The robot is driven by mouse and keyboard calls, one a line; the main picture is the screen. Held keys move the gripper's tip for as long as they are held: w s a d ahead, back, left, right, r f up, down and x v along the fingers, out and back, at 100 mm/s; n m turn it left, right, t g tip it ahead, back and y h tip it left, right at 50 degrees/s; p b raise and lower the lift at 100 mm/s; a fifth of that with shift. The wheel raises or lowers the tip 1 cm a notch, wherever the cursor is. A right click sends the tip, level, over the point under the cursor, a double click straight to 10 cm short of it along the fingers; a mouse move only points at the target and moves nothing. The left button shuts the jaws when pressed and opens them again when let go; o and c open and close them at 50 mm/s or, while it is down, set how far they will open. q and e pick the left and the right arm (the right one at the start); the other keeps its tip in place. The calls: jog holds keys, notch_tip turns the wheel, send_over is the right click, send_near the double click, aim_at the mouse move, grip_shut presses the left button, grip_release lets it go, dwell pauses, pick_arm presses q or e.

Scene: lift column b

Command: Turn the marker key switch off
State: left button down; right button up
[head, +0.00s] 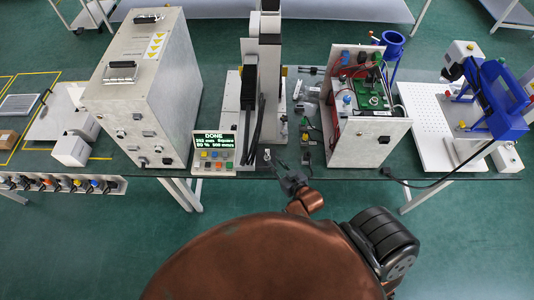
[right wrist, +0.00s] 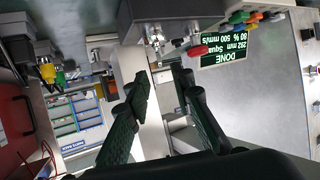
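My right gripper (head: 283,172) is at the front edge of the bench, just right of the control box. In the right wrist view its two dark fingers (right wrist: 163,78) are apart, with nothing held between them. A small silver fitting (right wrist: 155,41) shows just beyond the fingertips in that view; it may be the key switch, but I cannot tell for sure, nor which way any key points. The fingers look apart from it. The control box's display (head: 213,140) reads "DONE"; the display also shows upside down in the right wrist view (right wrist: 224,48). My left gripper is not in view.
A large grey cabinet (head: 130,90) stands left of the control box. An open electronics enclosure (head: 368,142) stands right of my right gripper. A blue-framed device (head: 497,95) is farther right. A strip of colored knobs (head: 60,184) runs along the front left edge.

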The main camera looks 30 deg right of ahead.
aim_at(268, 155)
jog(key=x, duration=0.8)
jog(key=shift+w+r, duration=0.1)
jog(key=shift+r, duration=0.2)
jog(key=shift+c, duration=0.5)
grip_shut()
